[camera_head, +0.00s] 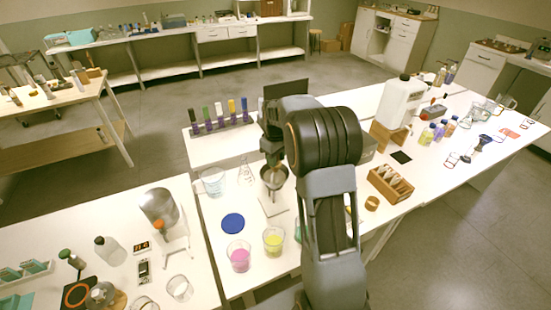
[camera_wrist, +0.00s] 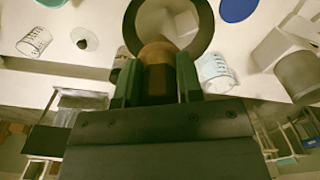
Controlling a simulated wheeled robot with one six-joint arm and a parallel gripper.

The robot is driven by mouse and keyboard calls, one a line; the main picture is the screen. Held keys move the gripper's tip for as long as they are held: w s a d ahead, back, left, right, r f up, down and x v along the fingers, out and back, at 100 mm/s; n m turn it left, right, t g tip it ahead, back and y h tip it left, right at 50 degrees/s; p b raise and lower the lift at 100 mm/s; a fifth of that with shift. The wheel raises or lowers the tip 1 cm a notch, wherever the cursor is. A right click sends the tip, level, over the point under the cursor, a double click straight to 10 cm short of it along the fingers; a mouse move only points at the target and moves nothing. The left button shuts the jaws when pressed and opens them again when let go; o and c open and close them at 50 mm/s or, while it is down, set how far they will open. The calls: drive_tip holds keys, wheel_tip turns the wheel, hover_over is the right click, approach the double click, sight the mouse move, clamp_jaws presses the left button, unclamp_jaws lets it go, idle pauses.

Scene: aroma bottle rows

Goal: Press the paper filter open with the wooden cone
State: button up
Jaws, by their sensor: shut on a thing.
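My gripper (camera_wrist: 160,82) is shut on the wooden cone (camera_wrist: 158,56), a brown rounded piece between its two green fingers. In the wrist view the cone overlaps the near rim of a round funnel (camera_wrist: 205,28). A pale paper filter (camera_wrist: 184,18) shows inside the funnel; how far it is open is hard to tell. In the head view my gripper (camera_head: 272,152) is just above the funnel (camera_head: 274,179), which is over a white stand base (camera_head: 273,206). The cone is not clear there. I cannot tell whether the cone touches the filter.
A glass beaker (camera_head: 212,183) and a conical flask (camera_head: 246,174) stand left of the funnel. A blue disc (camera_head: 233,223), a pink-filled beaker (camera_head: 239,259) and a yellow-filled beaker (camera_head: 273,242) are nearer. A bottle rack (camera_head: 221,125) stands behind; a wooden box (camera_head: 390,186) is at right.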

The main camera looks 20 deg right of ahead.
drive_tip(key=shift+r+p, duration=2.85)
drive_tip(key=shift+r, duration=1.25)
drive_tip(key=shift+f, duration=0.1)
